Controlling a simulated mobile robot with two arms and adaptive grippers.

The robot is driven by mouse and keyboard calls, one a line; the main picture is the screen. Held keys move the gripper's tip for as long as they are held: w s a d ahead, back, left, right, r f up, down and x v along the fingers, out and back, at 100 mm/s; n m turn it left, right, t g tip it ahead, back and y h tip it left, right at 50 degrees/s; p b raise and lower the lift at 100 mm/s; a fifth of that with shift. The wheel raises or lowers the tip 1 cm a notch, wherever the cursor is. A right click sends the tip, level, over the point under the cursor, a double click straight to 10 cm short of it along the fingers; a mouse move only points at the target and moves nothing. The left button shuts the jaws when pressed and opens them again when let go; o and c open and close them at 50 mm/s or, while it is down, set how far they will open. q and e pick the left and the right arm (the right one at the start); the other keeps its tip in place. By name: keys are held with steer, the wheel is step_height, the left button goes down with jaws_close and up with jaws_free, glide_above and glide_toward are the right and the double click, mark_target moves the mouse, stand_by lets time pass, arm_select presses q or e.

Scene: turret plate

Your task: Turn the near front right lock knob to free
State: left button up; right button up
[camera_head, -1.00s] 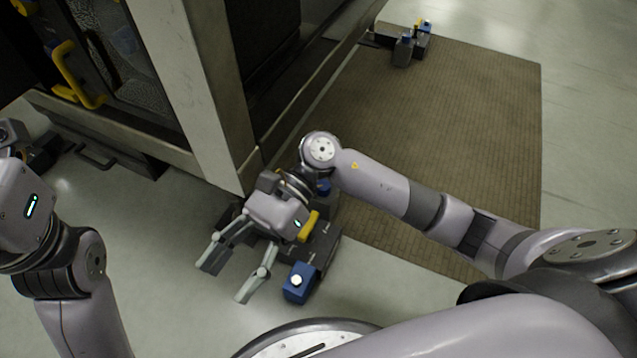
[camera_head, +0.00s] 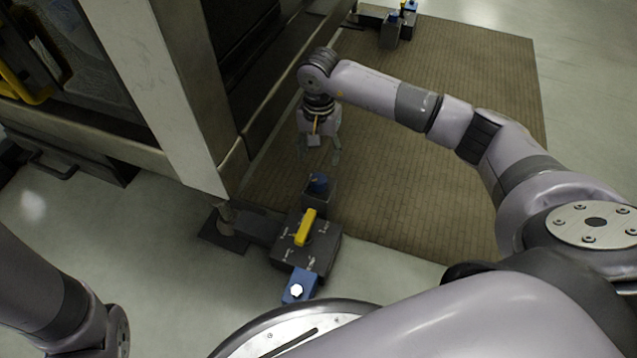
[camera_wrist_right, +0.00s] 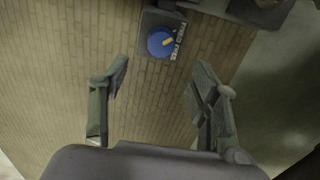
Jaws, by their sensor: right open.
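A round blue knob (camera_head: 318,182) sits on a dark block beside the machine's foot. My left gripper is out of view.
A dark box with a yellow handle (camera_head: 305,228) stands nearer me, with a blue block (camera_head: 299,287) bearing a white hex head. The machine's corner post (camera_head: 180,90) rises at left. A similar unit (camera_head: 390,30) stands at the back.

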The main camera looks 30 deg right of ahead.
mark_target(319, 179)
step_height(319, 179, down, 11)
steer(key=b, duration=0.5)
steer(key=shift+b, duration=0.4)
steer(key=c, duration=1.1)
steer(key=shift+c, duration=0.2)
